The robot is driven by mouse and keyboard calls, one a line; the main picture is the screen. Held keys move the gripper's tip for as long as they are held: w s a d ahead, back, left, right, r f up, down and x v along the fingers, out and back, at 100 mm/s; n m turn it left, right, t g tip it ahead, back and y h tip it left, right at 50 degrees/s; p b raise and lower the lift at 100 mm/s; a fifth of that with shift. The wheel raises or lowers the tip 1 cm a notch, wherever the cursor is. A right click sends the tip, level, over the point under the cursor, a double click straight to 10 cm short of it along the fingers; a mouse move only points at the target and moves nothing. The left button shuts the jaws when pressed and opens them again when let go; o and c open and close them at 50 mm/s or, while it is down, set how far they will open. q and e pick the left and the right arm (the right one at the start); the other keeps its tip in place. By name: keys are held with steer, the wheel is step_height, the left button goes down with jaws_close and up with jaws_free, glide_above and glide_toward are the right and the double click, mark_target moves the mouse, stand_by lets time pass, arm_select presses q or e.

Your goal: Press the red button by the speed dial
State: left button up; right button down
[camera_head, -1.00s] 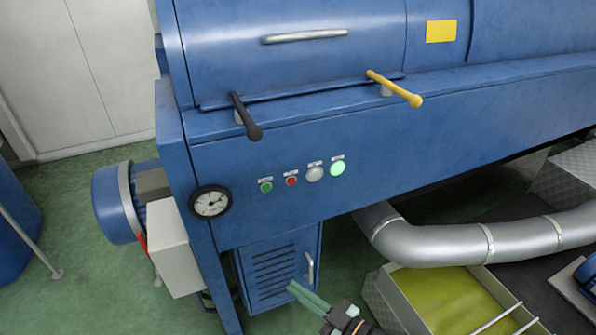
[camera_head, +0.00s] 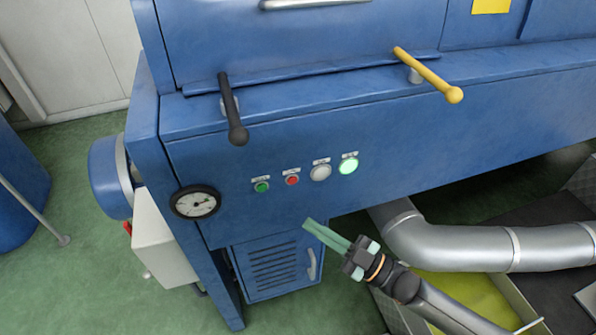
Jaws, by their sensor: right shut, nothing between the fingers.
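The red button (camera_head: 292,180) sits on the blue machine's front panel, between a green button (camera_head: 262,187) and a grey-white knob (camera_head: 320,172). A round dial (camera_head: 195,203) with a black rim and white face is to the left of the row. My right gripper (camera_head: 308,224) has its green fingers shut and empty. It appears below and slightly right of the red button, apart from it in the picture. Its distance from the panel is hard to tell. My left gripper is not in view.
A black lever (camera_head: 234,112) and a yellow lever (camera_head: 428,75) stick out above the panel. A silver pipe (camera_head: 460,243) runs at lower right over a bin of yellow-green liquid (camera_head: 455,290). A vented door (camera_head: 272,267) is below.

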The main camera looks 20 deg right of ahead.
mark_target(293, 181)
steer(key=shift+r, duration=0.1)
stand_by(0.3)
steer(key=w+b, duration=0.4)
steer(key=w, duration=0.5)
steer(key=shift+a, duration=0.15)
steer(key=shift+b, duration=0.3)
stand_by(1.7)
steer(key=shift+w, duration=0.35)
